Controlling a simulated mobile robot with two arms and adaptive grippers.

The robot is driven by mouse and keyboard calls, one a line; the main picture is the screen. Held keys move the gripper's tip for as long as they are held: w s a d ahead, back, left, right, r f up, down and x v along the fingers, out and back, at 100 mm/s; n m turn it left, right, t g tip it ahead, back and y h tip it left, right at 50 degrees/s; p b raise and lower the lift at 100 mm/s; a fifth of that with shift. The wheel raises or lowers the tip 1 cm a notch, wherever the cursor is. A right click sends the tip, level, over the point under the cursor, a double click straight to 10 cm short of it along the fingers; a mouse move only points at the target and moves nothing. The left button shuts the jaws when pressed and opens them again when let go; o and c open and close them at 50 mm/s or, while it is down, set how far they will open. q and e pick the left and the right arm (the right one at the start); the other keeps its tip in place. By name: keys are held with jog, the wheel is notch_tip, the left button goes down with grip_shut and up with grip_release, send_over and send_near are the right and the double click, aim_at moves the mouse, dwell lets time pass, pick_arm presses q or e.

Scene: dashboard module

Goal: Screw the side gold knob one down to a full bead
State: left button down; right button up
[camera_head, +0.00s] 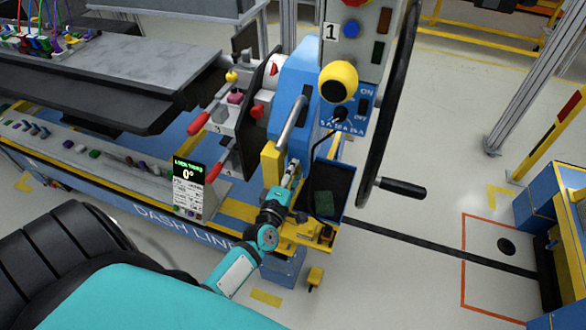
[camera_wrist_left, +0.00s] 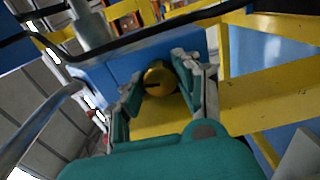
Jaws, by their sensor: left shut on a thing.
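The gold knob (camera_wrist_left: 158,79) shows in the left wrist view as a round brass-coloured piece with a dark slot, in front of a blue housing. The two grey finger pads of my left gripper (camera_wrist_left: 160,88) stand on either side of it, shut on it. In the head view my left gripper (camera_head: 290,178) reaches up to the module's lower side, beside a yellow block (camera_head: 270,163); the knob is hidden there. A small display (camera_head: 188,172) reads 0°. My right gripper is in neither view.
A large black handwheel (camera_head: 385,110) with a handle stands right of the gripper. A dark tray (camera_head: 330,190) with a green item sits close beside it. A dark cable (camera_wrist_left: 150,38) crosses the wrist view. Open floor lies to the right.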

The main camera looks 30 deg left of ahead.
pick_arm(q)
jog(key=shift+m+p, duration=0.35)
jog(key=shift+m, duration=0.75)
jog(key=shift+f, duration=0.1)
jog(key=c, duration=0.9)
grip_release()
jog(key=shift+c, duration=0.2)
jog(key=shift+s, duration=0.1)
jog(key=v, duration=1.2)
jog(key=shift+d, duration=0.1)
